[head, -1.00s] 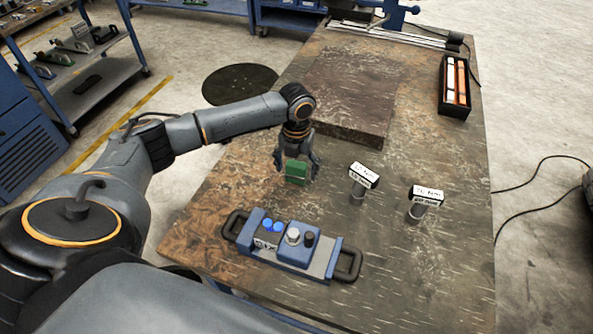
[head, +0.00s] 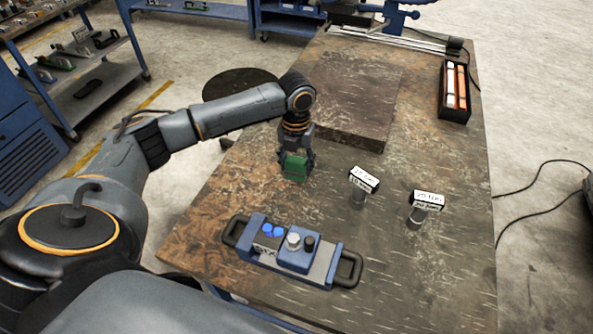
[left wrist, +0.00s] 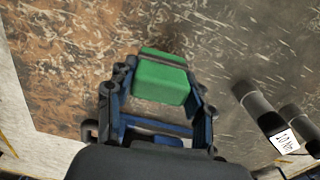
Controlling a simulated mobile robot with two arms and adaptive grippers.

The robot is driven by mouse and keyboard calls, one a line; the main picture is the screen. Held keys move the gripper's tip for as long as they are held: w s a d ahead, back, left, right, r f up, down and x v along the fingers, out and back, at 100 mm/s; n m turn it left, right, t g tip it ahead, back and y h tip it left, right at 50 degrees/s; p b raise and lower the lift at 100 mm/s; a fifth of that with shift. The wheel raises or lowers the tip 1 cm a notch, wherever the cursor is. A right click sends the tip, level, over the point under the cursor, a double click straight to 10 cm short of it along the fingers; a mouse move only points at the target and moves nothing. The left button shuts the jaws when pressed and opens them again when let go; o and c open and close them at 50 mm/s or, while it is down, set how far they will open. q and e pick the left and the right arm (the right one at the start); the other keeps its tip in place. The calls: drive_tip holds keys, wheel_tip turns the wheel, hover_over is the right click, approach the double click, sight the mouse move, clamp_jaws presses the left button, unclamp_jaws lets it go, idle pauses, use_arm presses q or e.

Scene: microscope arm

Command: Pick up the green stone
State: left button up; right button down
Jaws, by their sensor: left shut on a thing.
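The green stone (head: 295,167) is a small green block at the middle of the worktable, below my left wrist in the head view. My left gripper (head: 295,163) points down over it and is shut on it. In the left wrist view the green stone (left wrist: 162,80) sits between the two fingers of my left gripper (left wrist: 158,104), which touch its sides. Whether the stone touches the table or is slightly above it, I cannot tell. My right gripper is not in view.
A blue device with black handles (head: 292,250) lies in front of the stone. Two labelled cylinders (head: 358,190) (head: 420,212) stand to the right. A raised dark slab (head: 350,95) lies behind. A black box with bars (head: 455,92) is at the back right. The table's right front is clear.

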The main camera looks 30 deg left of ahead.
use_arm(q)
drive_tip(key=s+d+r+b, duration=0.1)
drive_tip(key=s+d+r, duration=0.2)
drive_tip(key=s+r, duration=0.6)
drive_tip(key=s, duration=0.4)
drive_tip(key=shift+s+r, duration=0.2)
drive_tip(key=shift+s, duration=0.05)
